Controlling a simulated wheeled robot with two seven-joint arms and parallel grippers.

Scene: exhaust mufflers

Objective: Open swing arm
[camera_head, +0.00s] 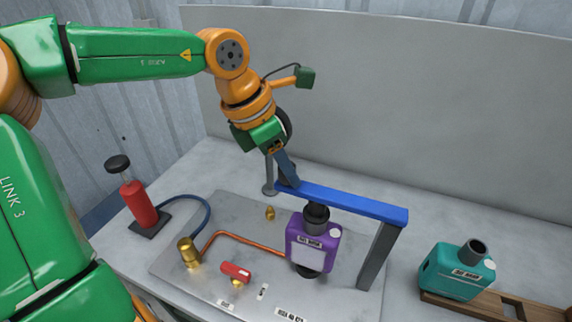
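The blue swing arm (345,202) lies across the top of the purple muffler (314,245). My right gripper is not in view.
A teal muffler (458,270) rests on a wooden rack (500,304) at the right. A red hand pump (138,203) with a blue hose stands at the left. The metal plate (180,268) carries a copper pipe (240,238), brass fittings and a red-handled valve (236,271).

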